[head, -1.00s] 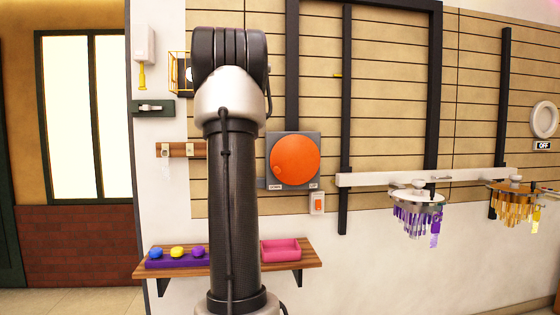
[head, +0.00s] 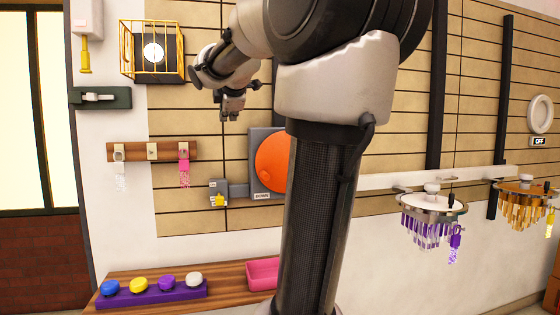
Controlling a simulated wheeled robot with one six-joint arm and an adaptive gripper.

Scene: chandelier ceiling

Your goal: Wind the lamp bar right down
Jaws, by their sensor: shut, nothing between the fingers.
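The lamp bar (head: 385,181) is a white horizontal beam on dark upright rails. Two chandeliers are at it, one with purple drops (head: 432,222) and one with amber drops (head: 520,204). The large orange disc (head: 268,162) sits on a grey wall plate with a DOWN label below it. My arm hides the disc's right side and the left part of the bar. My gripper (head: 231,117) is shut and empty, pointing down, above and left of the disc in the picture and apart from it.
A yellow wire cage (head: 152,51) is on the wall left of my gripper. A wooden hook rail (head: 152,152) holds tags. A small grey box (head: 219,194) with a yellow part is left of the disc. Below, a shelf (head: 230,277) carries several coloured knobs and a pink tray (head: 262,273).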

